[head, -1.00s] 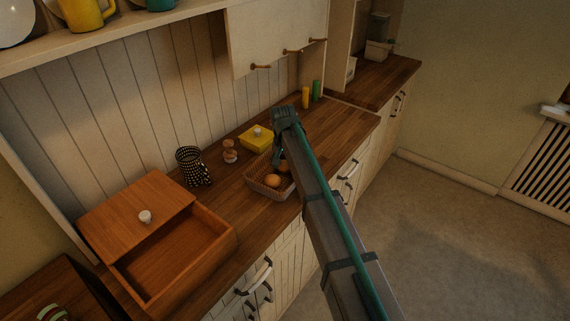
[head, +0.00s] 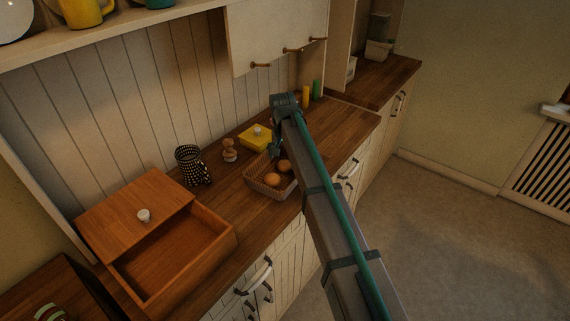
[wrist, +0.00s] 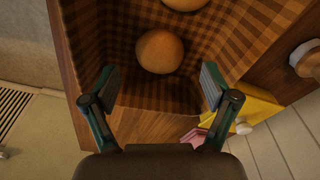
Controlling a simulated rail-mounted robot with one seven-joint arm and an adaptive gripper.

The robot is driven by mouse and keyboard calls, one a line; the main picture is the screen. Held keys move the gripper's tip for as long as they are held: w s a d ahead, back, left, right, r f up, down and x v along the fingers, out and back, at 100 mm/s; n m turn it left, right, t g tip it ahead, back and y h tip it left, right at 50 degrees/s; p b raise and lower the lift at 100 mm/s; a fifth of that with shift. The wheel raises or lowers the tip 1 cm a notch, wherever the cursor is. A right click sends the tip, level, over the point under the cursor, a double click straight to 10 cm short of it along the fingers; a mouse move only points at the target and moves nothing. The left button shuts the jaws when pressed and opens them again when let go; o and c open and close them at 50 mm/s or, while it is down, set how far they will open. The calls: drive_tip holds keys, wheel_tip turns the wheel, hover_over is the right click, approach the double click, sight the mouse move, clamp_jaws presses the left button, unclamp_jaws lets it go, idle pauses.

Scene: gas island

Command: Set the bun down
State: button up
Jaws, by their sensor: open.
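Two round brown buns lie in the wicker basket (head: 257,188) on the wooden counter. The nearer bun (head: 272,179) sits towards the basket's front, and the other bun (head: 284,166) sits behind it, close to my arm. In the wrist view one bun (wrist: 160,51) rests on the checked lining, and part of the other bun (wrist: 184,3) shows at the top edge. My gripper (wrist: 157,88) is open, its two fingers spread apart with nothing between them. In the head view my gripper (head: 276,150) is above the basket's far end, partly hidden by my arm.
A yellow butter dish (head: 256,139), a small wooden figure-like item (head: 229,151) and a dark patterned cup (head: 190,165) stand behind and left of the basket. A wooden box (head: 190,245) with its lid slid back is at left. Yellow and green bottles (head: 306,97) stand at the back.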

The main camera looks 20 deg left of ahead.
sight(284, 167)
wheel_tip(284, 167, up, 8)
drive_tip(key=s+b, duration=0.1)
idle(0.5)
